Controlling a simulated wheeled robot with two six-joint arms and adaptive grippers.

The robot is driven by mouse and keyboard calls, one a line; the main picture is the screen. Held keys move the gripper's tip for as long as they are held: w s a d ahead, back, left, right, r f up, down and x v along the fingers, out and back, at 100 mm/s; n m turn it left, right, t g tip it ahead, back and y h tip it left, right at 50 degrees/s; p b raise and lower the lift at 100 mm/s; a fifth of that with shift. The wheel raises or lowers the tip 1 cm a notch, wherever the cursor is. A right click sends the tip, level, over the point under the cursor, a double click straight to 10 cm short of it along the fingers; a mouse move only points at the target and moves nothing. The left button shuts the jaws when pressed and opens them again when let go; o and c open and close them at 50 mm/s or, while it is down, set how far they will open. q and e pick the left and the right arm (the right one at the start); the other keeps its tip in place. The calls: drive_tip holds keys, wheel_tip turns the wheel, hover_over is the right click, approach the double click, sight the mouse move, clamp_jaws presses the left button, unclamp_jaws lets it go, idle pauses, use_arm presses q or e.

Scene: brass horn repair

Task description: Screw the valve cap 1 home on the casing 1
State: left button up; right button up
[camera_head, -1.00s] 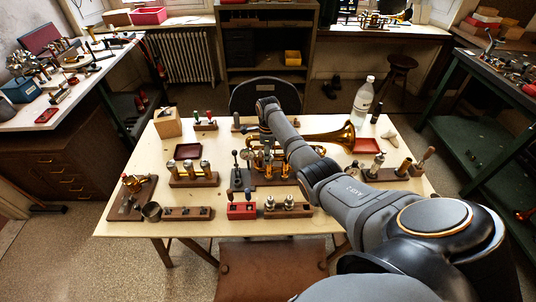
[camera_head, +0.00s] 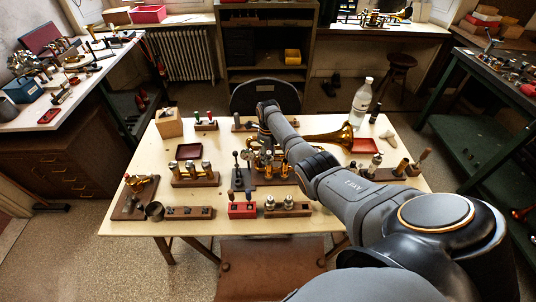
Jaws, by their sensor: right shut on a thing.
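A brass horn (camera_head: 335,136) lies on a wooden stand in the middle of the table, its bell pointing right. Its valve casings (camera_head: 268,163) stand at the left part of the horn, below my gripper. I cannot tell casing 1 from the others at this size. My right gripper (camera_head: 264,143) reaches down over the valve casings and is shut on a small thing. That thing is where the valve cap 1 could be, but the wrist and the horn's tubing hide it. My left gripper is not in view.
Wooden blocks with brass parts (camera_head: 195,175) stand left of the horn. A red block (camera_head: 242,210) and a block with two silver-topped parts (camera_head: 287,206) stand in front. A clear bottle (camera_head: 361,103) stands at the back right. Red trays (camera_head: 365,146) lie nearby.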

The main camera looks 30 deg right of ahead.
drive_tip(key=shift+r+m+p, duration=0.1)
drive_tip(key=shift+m+p, duration=0.55)
drive_tip(key=shift+m, duration=0.55)
drive_tip(key=m, duration=0.2)
drive_tip(key=shift+m, duration=0.4)
drive_tip(key=o, duration=1.4)
drive_tip(key=shift+c, duration=0.2)
drive_tip(key=shift+d, duration=0.1)
wheel_tip(320, 180, up, 12)
drive_tip(key=shift+f, duration=0.2)
